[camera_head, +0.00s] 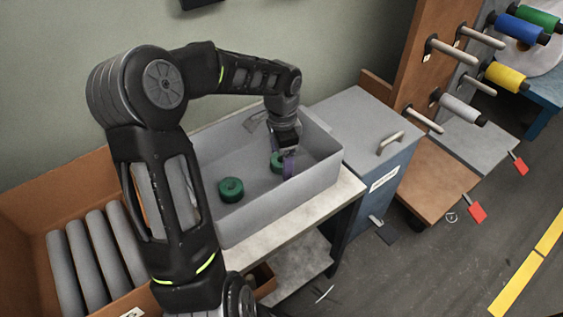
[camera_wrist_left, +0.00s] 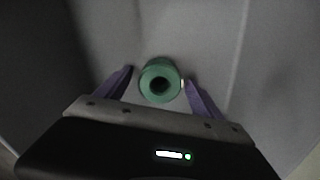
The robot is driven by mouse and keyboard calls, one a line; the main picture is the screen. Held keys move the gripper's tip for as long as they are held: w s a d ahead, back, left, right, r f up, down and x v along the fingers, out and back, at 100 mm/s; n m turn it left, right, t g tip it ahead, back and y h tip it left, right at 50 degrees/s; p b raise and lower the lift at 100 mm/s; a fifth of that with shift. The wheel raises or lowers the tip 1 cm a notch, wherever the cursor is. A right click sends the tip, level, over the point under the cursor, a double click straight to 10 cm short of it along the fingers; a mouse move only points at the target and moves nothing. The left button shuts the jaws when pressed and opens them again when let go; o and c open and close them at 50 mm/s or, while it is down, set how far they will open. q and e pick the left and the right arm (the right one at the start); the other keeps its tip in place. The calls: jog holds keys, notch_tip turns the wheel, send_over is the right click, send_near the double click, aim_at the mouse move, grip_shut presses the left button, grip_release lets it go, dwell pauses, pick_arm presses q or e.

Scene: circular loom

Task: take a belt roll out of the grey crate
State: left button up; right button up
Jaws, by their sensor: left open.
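The grey crate (camera_head: 215,212) stands on a light-topped table. One green belt roll (camera_head: 231,189) lies on the crate floor at the left. A second green belt roll (camera_head: 277,161) is at the right end of the crate, partly hidden by my left gripper (camera_head: 284,166). My left gripper reaches down into the crate with its purple fingers open. In the left wrist view the green roll (camera_wrist_left: 160,80), with a dark central hole, sits between the tips of the open fingers (camera_wrist_left: 158,82). A small gap shows on each side of it. My right gripper is not in view.
A brown box with several grey rolls (camera_head: 75,265) stands left of the crate. A grey-topped cabinet (camera_head: 350,120) with a handle is close on the crate's right. Spools on pegs (camera_head: 505,77) are farther right. The crate walls surround my left gripper.

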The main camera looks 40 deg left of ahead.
pick_arm(q)
jog(key=c, duration=1.5)
